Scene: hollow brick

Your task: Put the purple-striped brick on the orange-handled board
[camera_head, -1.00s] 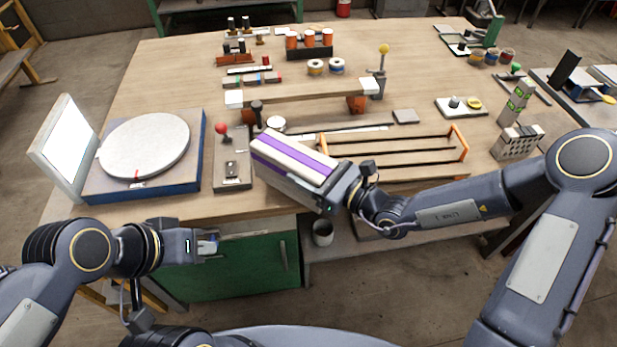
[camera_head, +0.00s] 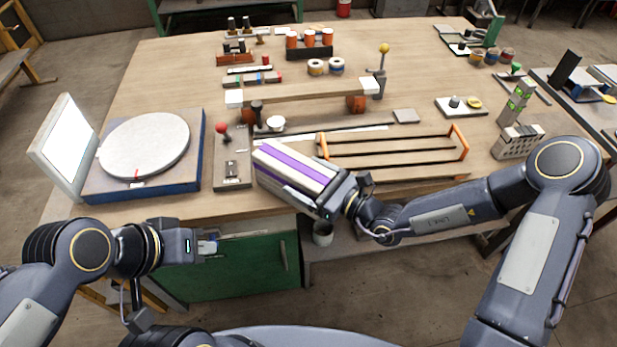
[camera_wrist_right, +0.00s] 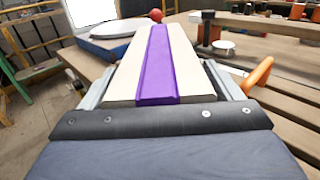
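The purple-striped brick (camera_head: 290,170) is a long cream block with a purple band, held over the front part of the table. My right gripper (camera_head: 325,192) is shut on its near end. In the right wrist view the brick (camera_wrist_right: 157,70) points away between the two fingers, its purple stripe facing up. The orange-handled board (camera_head: 395,150) is a slatted wooden rack with an orange handle at each end, just right of the brick. One orange handle (camera_wrist_right: 258,75) shows at the right in the wrist view. My left gripper (camera_head: 208,244) is empty in front of the table's edge; its finger gap is unclear.
A blue base with a round white disc (camera_head: 145,145) stands at the left. A grey plate with a red-knobbed lever (camera_head: 232,165) is just left of the brick. Behind lies a beam on orange supports (camera_head: 300,93). A grey perforated block (camera_head: 517,142) stands at the right.

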